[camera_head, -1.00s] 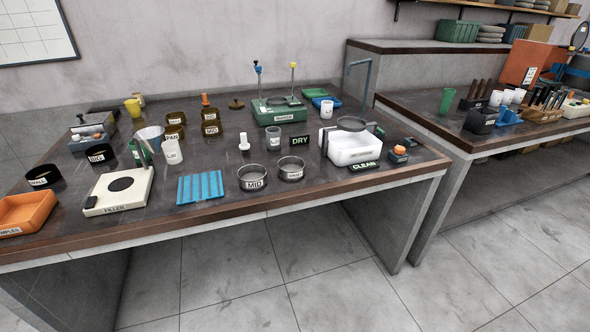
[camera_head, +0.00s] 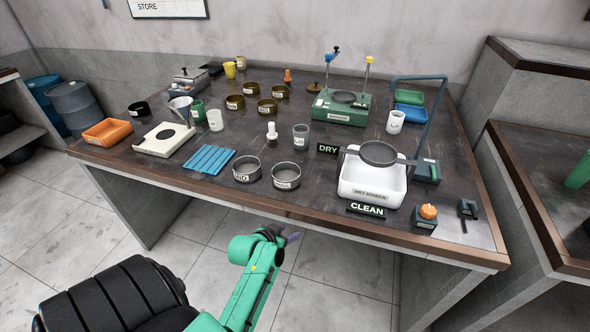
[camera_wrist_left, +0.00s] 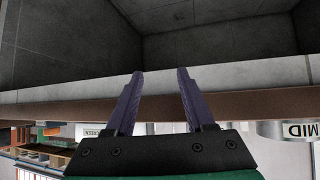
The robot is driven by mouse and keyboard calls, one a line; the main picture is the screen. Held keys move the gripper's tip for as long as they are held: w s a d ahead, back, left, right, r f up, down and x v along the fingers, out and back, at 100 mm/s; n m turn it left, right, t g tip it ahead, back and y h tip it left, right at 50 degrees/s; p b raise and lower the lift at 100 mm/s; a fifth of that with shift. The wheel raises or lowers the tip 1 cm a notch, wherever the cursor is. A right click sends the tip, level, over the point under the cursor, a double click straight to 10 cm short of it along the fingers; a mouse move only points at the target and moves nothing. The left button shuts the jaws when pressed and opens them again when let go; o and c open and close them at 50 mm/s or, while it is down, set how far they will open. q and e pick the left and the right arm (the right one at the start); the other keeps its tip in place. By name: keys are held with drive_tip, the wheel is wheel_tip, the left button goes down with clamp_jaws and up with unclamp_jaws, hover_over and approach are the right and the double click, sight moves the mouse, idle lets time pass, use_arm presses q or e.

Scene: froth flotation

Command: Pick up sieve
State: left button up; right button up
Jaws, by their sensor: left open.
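Two round metal sieves stand side by side near the table's front edge in the head view, one labelled MID (camera_head: 247,171) and one with a less legible label (camera_head: 286,177). The MID sieve also shows upside down at the right of the left wrist view (camera_wrist_left: 298,130). Several brown, labelled sieve-like rings (camera_head: 235,102) stand farther back, and a black ring (camera_head: 138,109) is at the left. My left gripper (camera_head: 291,239) is in front of the table, below its edge and apart from the sieves. Its two purple fingers (camera_wrist_left: 160,76) are open and empty. My right gripper is not in view.
A blue ribbed rack (camera_head: 209,160) lies left of the sieves. A white basin (camera_head: 372,190) with a dark round screen (camera_head: 378,153) stands at the right, behind a CLEAN sign (camera_head: 366,209). The table's front edge (camera_head: 330,237) lies between gripper and sieves.

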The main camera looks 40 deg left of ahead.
use_arm(q)
drive_tip(key=shift+t, duration=0.5)
drive_tip(key=r, duration=0.2)
drive_tip(key=a+r, duration=0.1)
drive_tip(key=r, duration=0.1)
drive_tip(key=a+r, duration=0.1)
drive_tip(key=r, duration=0.2)
drive_tip(key=shift+a+r, duration=0.1)
drive_tip(key=shift+a, duration=0.15)
drive_tip(key=n+t+y, duration=0.2)
drive_tip(key=n+y, duration=0.1)
drive_tip(key=y, duration=0.1)
approach(278, 167)
drive_tip(key=shift+m, duration=0.3)
drive_tip(key=b+x, duration=0.7)
drive_tip(key=b, duration=0.2)
drive_tip(key=shift+w+f, duration=0.2)
drive_tip(key=shift+f, duration=0.05)
drive_tip(key=shift+w+r, duration=0.1)
clamp_jaws()
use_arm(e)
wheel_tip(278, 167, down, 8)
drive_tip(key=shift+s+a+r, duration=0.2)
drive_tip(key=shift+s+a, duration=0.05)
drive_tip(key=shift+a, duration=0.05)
